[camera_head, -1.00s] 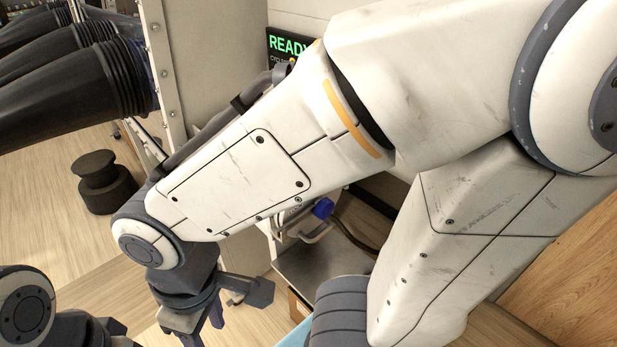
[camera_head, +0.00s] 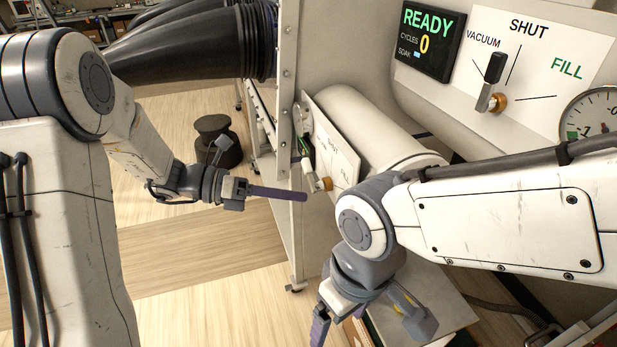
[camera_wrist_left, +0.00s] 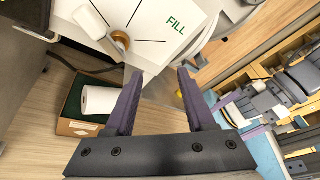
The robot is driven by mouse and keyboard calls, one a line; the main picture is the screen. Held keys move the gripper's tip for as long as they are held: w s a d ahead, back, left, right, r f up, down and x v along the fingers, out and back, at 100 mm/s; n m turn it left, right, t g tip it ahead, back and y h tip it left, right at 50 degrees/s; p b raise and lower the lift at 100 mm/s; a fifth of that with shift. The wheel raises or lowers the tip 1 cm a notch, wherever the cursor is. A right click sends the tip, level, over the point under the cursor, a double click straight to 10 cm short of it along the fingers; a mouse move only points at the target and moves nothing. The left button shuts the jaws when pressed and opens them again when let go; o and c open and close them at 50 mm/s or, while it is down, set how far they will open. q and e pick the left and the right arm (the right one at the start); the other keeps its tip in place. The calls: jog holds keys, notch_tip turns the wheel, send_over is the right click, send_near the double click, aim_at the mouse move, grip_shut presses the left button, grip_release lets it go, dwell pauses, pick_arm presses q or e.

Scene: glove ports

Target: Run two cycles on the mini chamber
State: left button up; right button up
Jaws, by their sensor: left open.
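A white cylinder (camera_head: 365,125), which looks like the mini chamber, lies beside a small white panel (camera_head: 345,160) marked SHUT and FILL. The panel carries a white-handled lever (camera_head: 309,172) on an orange hub (camera_head: 326,184). In the left wrist view the lever (camera_wrist_left: 90,22) points up-left, away from the FILL line. My left gripper (camera_head: 280,193) is open and empty, its purple fingers just left of the small lever; they also show in the left wrist view (camera_wrist_left: 158,88). My right gripper (camera_head: 338,325) hangs low at the bottom, its fingertips partly cut off.
A display (camera_head: 428,40) reads READY, cycles 0. A larger panel (camera_head: 540,60) has a black-handled lever (camera_head: 494,75) pointing up, near the SHUT line. A gauge (camera_head: 590,115) is at right. A green-lined box (camera_wrist_left: 75,120) holds a white roll.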

aim_at(303, 167)
pick_arm(q)
jog(key=w+a+n+t+h, duration=0.2)
jog(key=w+a+n+t, duration=0.3)
jog(key=w+a+n, duration=0.15)
jog(key=x, duration=0.7)
jog(key=f+x, duration=0.1)
jog(key=x, duration=0.2)
jog(key=shift+w+d+p, duration=0.15)
jog(key=shift+w+p, duration=0.15)
jog(key=shift+w, duration=0.2)
grip_shut()
